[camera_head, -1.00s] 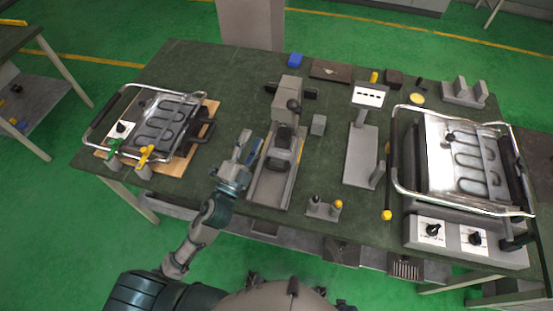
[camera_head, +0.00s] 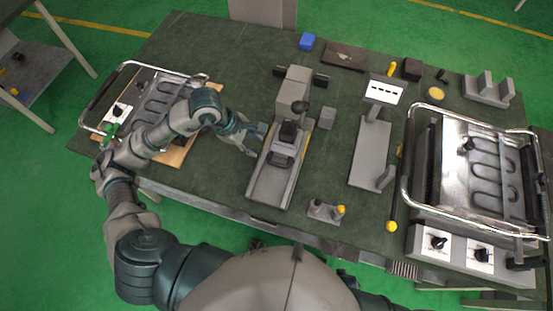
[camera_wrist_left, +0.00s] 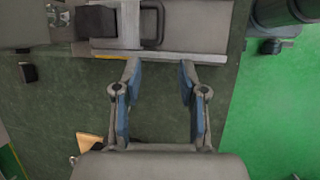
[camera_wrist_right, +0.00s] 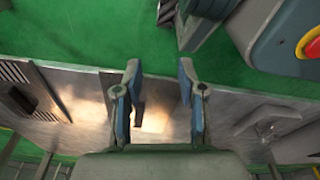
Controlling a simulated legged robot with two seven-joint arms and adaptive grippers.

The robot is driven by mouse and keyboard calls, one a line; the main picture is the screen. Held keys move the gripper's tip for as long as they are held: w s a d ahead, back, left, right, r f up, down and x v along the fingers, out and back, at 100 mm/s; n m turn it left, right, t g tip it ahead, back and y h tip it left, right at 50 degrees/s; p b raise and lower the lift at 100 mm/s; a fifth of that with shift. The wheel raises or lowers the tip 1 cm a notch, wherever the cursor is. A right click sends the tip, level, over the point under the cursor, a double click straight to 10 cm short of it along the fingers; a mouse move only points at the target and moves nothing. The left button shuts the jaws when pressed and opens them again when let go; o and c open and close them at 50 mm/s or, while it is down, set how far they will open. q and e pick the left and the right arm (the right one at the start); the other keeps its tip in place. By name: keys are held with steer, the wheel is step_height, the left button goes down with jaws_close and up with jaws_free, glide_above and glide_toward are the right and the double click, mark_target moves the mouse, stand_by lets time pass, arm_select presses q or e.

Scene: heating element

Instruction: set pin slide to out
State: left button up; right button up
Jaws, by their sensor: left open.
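The grey slide fixture (camera_head: 270,183) stands mid-table, with a black block (camera_head: 288,132) on its rail and a black knob (camera_head: 300,107) above. I take this as the pin slide; no label is readable. My left gripper (camera_head: 254,140) is open just left of the fixture, pointing towards it. In the left wrist view its fingers (camera_wrist_left: 160,78) are apart and empty, tips near the rail's edge. The black block (camera_wrist_left: 97,22) and a dark loop handle (camera_wrist_left: 152,22) lie beyond them. My right gripper (camera_wrist_right: 157,78) is open and empty, outside the head view.
A hinged plate press (camera_head: 150,95) is at the left, partly behind my left arm. A larger press (camera_head: 480,175) stands at the right. A grey stand with a marked white plate (camera_head: 384,90) and a small block with pegs (camera_head: 326,211) are near the fixture.

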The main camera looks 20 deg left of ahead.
arm_select(q)
glide_toward(276, 164)
steer(key=f, duration=0.1)
steer(key=x, duration=0.7)
steer(key=shift+w+d+f+b, duration=0.2)
steer(key=shift+d+b, duration=0.1)
steer(key=shift+d, duration=0.25)
steer(key=shift+a, duration=0.1)
arm_select(e)
steer(key=shift+w+a+r, duration=0.45)
steer(key=shift+w+r, duration=0.3)
steer(key=shift+w, duration=0.1)
arm_select(q)
steer(key=shift+a, duration=0.1)
jaws_close()
